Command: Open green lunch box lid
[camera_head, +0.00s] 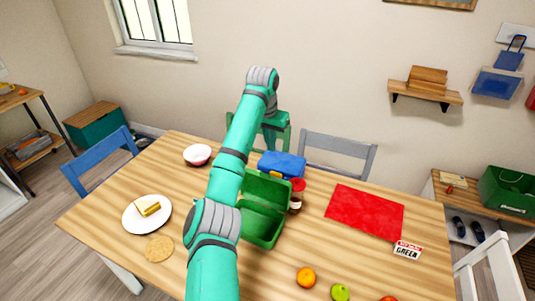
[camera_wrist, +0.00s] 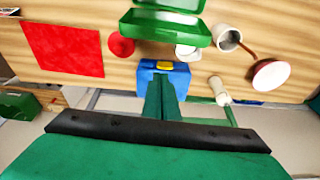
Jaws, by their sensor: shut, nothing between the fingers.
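The green lunch box (camera_head: 260,226) sits near the middle of the table, partly hidden by my arm. Its lid (camera_head: 268,188) stands raised at the back, and the inside of the base shows. In the wrist view the raised lid (camera_wrist: 166,27) is at the top, with part of the base (camera_wrist: 180,4) behind it. My gripper (camera_wrist: 162,80) is shut and empty. Its fingers overlap the blue box in the wrist view and are apart from the green lunch box. The fingertips are not clear in the head view.
A blue box (camera_head: 282,164) with a yellow latch stands behind the lunch box. A red-lidded jar (camera_head: 297,194) is close on the right. A red mat (camera_head: 365,211) lies farther right. A bowl (camera_head: 197,154) and a plate (camera_head: 133,222) are left. Chairs stand behind the table.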

